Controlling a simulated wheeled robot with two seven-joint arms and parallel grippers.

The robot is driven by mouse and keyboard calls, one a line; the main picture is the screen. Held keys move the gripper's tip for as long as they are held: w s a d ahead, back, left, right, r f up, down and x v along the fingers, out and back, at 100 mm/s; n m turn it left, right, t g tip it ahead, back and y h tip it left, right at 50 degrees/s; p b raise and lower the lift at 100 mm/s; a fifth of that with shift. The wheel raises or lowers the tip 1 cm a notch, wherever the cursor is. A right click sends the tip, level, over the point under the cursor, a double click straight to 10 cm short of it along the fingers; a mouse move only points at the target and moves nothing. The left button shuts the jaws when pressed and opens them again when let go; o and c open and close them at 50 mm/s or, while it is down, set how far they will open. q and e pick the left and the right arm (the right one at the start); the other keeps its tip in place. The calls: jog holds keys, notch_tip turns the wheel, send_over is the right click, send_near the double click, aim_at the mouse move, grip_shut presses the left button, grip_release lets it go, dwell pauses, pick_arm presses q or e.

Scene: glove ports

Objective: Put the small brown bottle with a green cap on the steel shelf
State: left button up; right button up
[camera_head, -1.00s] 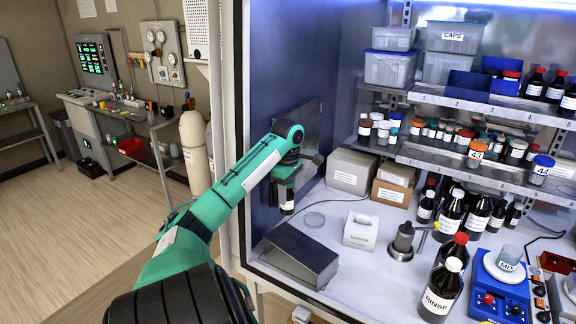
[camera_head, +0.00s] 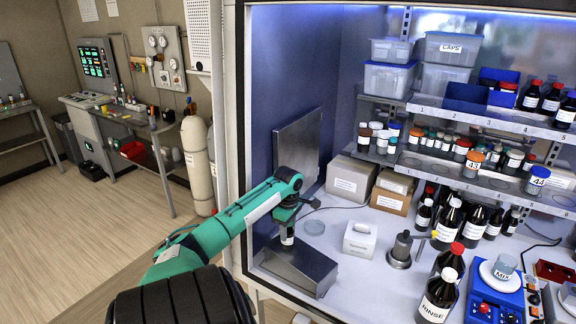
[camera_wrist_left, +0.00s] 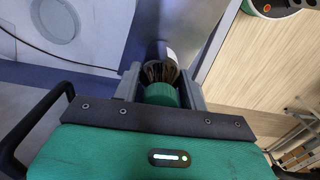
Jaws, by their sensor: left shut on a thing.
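My left gripper (camera_head: 289,221) is shut on the small brown bottle (camera_head: 287,235), whose pale label shows below the fingers. In the left wrist view the bottle's green cap (camera_wrist_left: 161,94) and brown shoulder (camera_wrist_left: 160,72) sit between the two fingers. The bottle hangs roughly upright over or just behind a low grey steel shelf-like box (camera_head: 306,266) at the left of the cabinet. I cannot tell whether its base touches the steel. Steel shelves (camera_head: 470,112) with numbered edges run along the back right. My right gripper is not in view.
A steel panel (camera_head: 297,148) stands at the left wall. A clear round dish (camera_head: 314,227), a white box (camera_head: 360,239) and a metal stand (camera_head: 401,250) are to the right. Dark bottles (camera_head: 440,291) crowd the right side. The cabinet's left frame (camera_head: 238,140) is close to my arm.

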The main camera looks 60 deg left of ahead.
pick_arm(q)
jog(key=o, duration=0.9)
jog(key=shift+o, duration=1)
jog(key=shift+r, duration=0.15)
notch_tip(320, 180, up, 11)
jog(key=b, duration=0.4)
jog(key=shift+f+b, duration=0.2)
jog(key=shift+b, duration=0.15)
jog(key=shift+r, duration=0.65)
